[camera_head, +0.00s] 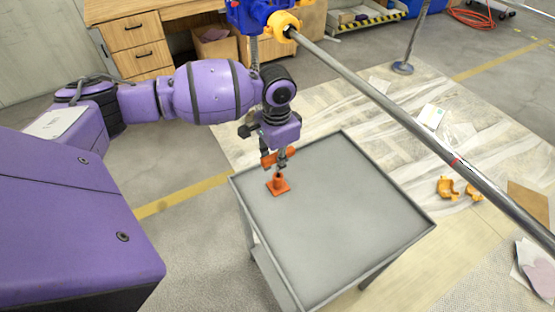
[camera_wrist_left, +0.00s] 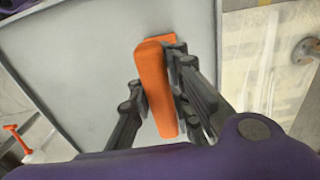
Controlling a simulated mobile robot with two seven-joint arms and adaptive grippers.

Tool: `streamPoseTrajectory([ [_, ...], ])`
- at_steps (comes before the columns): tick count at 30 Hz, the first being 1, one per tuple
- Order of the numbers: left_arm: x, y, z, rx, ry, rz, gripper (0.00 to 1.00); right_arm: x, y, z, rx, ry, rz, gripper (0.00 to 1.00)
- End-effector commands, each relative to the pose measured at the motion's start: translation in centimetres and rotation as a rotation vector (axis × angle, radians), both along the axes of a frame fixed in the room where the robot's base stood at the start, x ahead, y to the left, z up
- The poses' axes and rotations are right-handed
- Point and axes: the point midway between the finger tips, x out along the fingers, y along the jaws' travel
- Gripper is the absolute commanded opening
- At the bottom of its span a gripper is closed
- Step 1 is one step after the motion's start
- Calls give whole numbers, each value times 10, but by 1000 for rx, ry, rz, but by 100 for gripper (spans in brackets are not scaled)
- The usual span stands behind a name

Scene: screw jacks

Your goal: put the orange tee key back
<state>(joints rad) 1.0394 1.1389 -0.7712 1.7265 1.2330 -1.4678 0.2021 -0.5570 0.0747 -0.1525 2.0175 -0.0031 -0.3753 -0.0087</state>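The orange tee key (camera_head: 270,159) shows as a crossbar just above the small orange cone-shaped holder (camera_head: 279,186) on the grey table. My left gripper (camera_head: 274,162) points down over the holder, with its fingers on either side of the key. In the left wrist view the key's bar (camera_wrist_left: 157,88) lies between the dark fingers, which look closed on it. Part of the orange holder (camera_wrist_left: 163,41) shows behind the bar. The key's stem is mostly hidden, and I cannot tell whether it is inside the holder. My right gripper is not in view.
The grey table (camera_head: 345,215) is otherwise bare, with a raised rim. A long metal pipe (camera_head: 400,115) crosses above at the right, near an orange and blue clamp (camera_head: 284,24). Orange pieces (camera_head: 447,188) lie on the floor at the right. A wooden desk (camera_head: 140,45) stands behind.

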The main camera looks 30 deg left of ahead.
Motion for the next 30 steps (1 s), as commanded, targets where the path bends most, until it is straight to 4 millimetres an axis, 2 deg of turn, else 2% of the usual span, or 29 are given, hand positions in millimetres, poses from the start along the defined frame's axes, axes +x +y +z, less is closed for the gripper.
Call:
streamPoseTrajectory([
  [1, 0, 0, 0, 0, 0, 0, 24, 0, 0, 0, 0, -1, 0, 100],
  [3, 0, 0, 0, 0, 0, 0, 33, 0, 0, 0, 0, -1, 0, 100],
  [4, 0, 0, 0, 0, 0, 0, 34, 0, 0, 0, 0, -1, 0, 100],
  [15, 0, 0, 5, 0, 0, -1, 34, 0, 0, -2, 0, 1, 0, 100],
  [20, 2, 1, 31, 0, -4, -1, 34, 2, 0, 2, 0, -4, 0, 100],
  [30, 2, 2, 102, -1, -3, 0, 34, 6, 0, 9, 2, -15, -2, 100],
])
